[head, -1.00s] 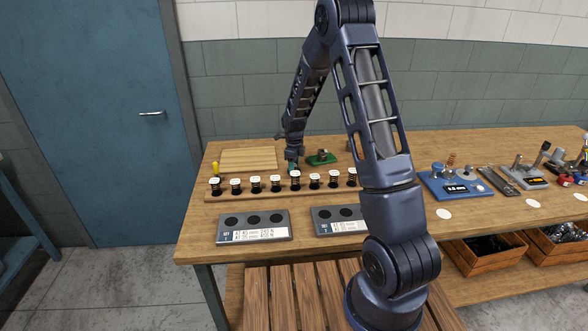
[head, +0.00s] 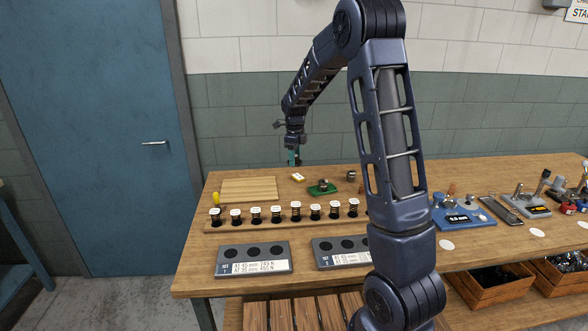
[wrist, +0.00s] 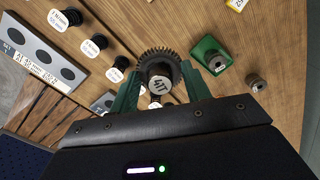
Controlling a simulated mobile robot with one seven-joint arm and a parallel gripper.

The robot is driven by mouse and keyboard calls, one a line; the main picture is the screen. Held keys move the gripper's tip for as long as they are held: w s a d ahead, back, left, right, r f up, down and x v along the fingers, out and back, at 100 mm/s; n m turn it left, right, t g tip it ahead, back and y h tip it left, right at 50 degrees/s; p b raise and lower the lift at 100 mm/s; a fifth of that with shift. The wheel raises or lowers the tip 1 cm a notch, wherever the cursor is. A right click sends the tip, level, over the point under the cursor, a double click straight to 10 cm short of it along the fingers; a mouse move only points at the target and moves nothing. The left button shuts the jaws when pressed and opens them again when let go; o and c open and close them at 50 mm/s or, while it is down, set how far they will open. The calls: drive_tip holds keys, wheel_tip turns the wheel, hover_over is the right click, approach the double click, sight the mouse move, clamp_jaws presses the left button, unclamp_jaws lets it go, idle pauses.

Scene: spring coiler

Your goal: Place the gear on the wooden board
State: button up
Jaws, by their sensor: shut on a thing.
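The gear (wrist: 158,62) is dark and toothed, with a hub marked with a label ending in "4T". My gripper (wrist: 161,85) is shut on it, with the gear between its two green fingers in the wrist view. In the head view my gripper (head: 293,158) hangs above the back of the bench, and the gear cannot be made out there. The wooden board (head: 250,190) is a pale, flat rectangle at the back left of the bench, left of and below my gripper. Its top looks bare. It is not seen in the wrist view.
A row of white-capped springs (head: 275,213) stands in front of the board. Grey labelled plates (head: 253,258) lie in front.

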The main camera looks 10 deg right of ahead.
drive_tip(key=shift+w+a+r, duration=0.15)
drive_tip(key=shift+r, duration=0.25)
drive_tip(key=w+a+r+n, duration=0.1)
drive_tip(key=w+a, duration=0.7)
drive_tip(key=a, duration=0.2)
drive_tip(key=n, duration=0.1)
hover_over(249, 188)
wheel_tip(249, 188, down, 19)
drive_tip(key=shift+f, duration=0.15)
drive_tip(key=shift+s, duration=0.1)
drive_tip(key=o, duration=1.2)
drive_tip(key=shift+f, duration=0.15)
drive_tip(key=shift+c, duration=0.2)
wheel_tip(249, 188, up, 13)
drive_tip(key=shift+f, duration=0.2)
